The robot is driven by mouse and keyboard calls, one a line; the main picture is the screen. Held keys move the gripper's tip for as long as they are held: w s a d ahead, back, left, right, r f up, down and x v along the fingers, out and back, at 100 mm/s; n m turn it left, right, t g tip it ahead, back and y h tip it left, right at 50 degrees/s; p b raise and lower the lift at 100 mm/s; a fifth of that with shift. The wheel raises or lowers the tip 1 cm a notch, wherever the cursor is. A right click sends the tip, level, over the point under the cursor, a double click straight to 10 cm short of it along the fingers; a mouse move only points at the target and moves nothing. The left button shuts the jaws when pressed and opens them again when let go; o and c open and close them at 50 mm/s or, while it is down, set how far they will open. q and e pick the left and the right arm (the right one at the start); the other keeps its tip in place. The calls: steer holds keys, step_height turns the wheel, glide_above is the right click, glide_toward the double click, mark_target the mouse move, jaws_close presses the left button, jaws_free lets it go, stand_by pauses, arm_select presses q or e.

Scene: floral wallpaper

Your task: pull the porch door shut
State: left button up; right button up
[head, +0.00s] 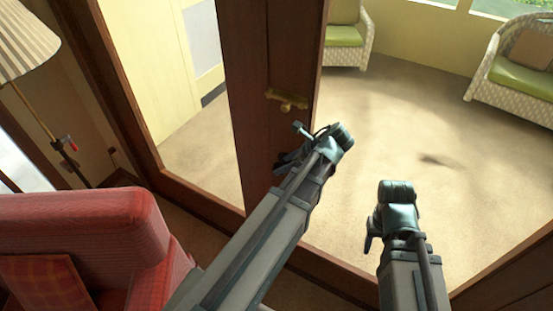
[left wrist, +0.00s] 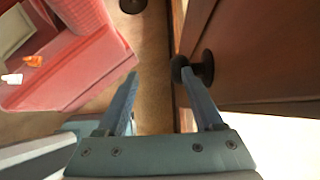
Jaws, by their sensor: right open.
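The porch door is dark brown wood (head: 262,60) with a brass handle (head: 287,101) on its stile. It stands open, with the carpeted porch visible beside it. My left gripper (head: 300,150) is in front of the stile, just below the brass handle. In the left wrist view my left gripper (left wrist: 160,74) has its fingers apart, with carpet and a dark edge visible between them. A dark round knob (left wrist: 205,68) on brown wood is at the right fingertip; I cannot tell if they touch. My right gripper (head: 392,215) is open in front of the opening, its fingers mostly hidden.
A red armchair (head: 85,230) stands at the lower left, close to my left arm; its red upholstery (left wrist: 75,70) also shows in the left wrist view. A floor lamp (head: 40,130) is behind it. White wicker chairs with green cushions (head: 520,75) stand on the porch. The porch carpet's middle is clear.

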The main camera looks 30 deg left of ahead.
arm_select(q)
steer(key=shift+w+d+r+p, duration=0.3)
steer(key=shift+d+r+p, duration=0.25)
steer(key=shift+d+r, duration=0.3)
steer(key=s+d+f+n+h, duration=0.2)
steer(key=s+d+n, duration=0.4)
steer(key=d, duration=0.3)
steer(key=s+d+f+n+h, duration=0.3)
steer(key=s+d+n, duration=0.3)
steer(key=d+n, duration=0.2)
steer(key=shift+d+h, duration=0.9)
steer(key=shift+d, duration=0.3)
steer(key=shift+s+f, duration=0.1)
stand_by(0.4)
